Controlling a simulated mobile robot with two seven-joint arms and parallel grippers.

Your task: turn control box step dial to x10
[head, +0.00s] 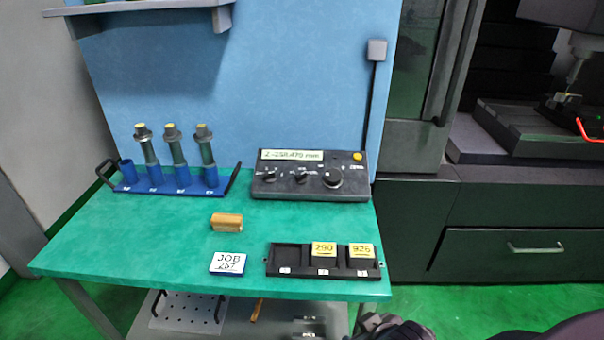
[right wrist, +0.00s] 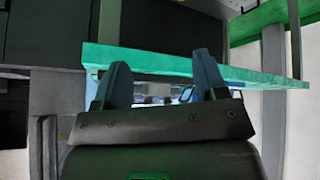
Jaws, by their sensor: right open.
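The dark control box (head: 312,188) stands at the back right of the green bench. Its lit display (head: 291,155) seems to read Z -258.470 mm, with the first digits unclear. A left knob (head: 269,175), a middle knob (head: 301,177) and a larger round dial (head: 332,178) sit on its face; their labels and settings are too small to read. My right gripper (right wrist: 162,72) is open and empty in the right wrist view, its two fingers apart near the bench edge. The control box cannot be made out there. My left gripper is out of view.
On the green bench (head: 110,232) stand a blue rack (head: 170,186) with several holders, a wooden block (head: 227,221), a JOB 257 card (head: 228,263) and a black tray (head: 290,256) with two yellow-labelled pieces. The bench is clear just in front of the control box.

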